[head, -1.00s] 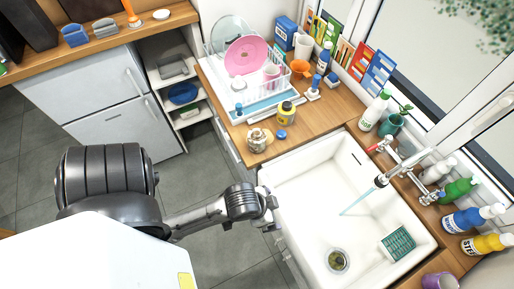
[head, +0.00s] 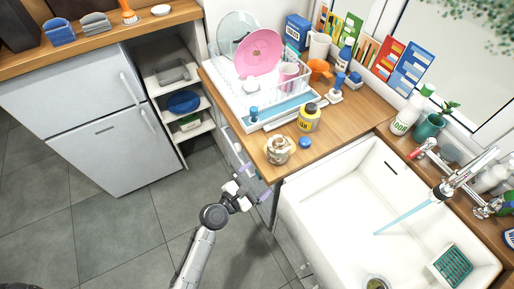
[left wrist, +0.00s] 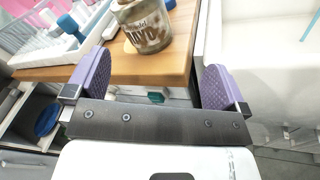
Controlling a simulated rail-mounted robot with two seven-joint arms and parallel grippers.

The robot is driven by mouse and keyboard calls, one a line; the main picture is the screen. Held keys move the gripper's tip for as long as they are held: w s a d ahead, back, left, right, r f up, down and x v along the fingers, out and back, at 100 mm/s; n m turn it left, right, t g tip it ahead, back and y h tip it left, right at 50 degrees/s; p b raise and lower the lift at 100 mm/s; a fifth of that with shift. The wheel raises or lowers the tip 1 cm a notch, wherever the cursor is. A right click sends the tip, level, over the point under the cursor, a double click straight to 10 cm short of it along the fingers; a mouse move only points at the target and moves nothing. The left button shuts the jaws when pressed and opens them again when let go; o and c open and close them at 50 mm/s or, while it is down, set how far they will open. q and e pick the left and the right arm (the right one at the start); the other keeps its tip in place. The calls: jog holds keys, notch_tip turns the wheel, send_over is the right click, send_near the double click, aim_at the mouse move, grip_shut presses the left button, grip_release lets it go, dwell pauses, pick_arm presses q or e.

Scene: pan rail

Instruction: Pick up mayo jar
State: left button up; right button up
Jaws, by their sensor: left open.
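The mayo jar (head: 279,150) stands upright at the front corner of the wooden counter, left of the sink. It is a glass jar with brownish smears. In the left wrist view the jar (left wrist: 148,28) shows its "MAYO" label, and its top is cut off by the frame. My left gripper (head: 246,184) is in front of the counter edge, short of the jar and apart from it. Its two purple fingers (left wrist: 152,85) are spread wide with nothing between them, and the jar lies beyond them. My right gripper is not in view.
A yellow-labelled jar (head: 309,117) and a blue lid (head: 305,143) stand close behind the mayo jar. A dish rack (head: 262,95) with a pink plate is at the back left. The white sink (head: 335,205) with a running tap is on the right.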

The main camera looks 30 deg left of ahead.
aim_at(278, 148)
pick_arm(q)
jog(key=w+n, duration=0.2)
jog(key=w, duration=0.1)
jog(key=w+n+y, duration=0.1)
jog(key=w+n, duration=0.1)
jog(key=w, duration=0.1)
jog(key=w+r+n+t, duration=0.1)
jog(key=w+n, duration=0.2)
jog(key=shift+r+y, duration=0.1)
jog(key=shift+y, duration=0.2)
jog(key=shift+w+d, duration=0.2)
jog(key=shift+w, duration=0.65)
jog(key=shift+w+d, duration=0.15)
jog(key=shift+w, duration=0.75)
jog(key=shift+w+d, duration=0.2)
jog(key=shift+w, duration=0.65)
jog(key=c, duration=0.9)
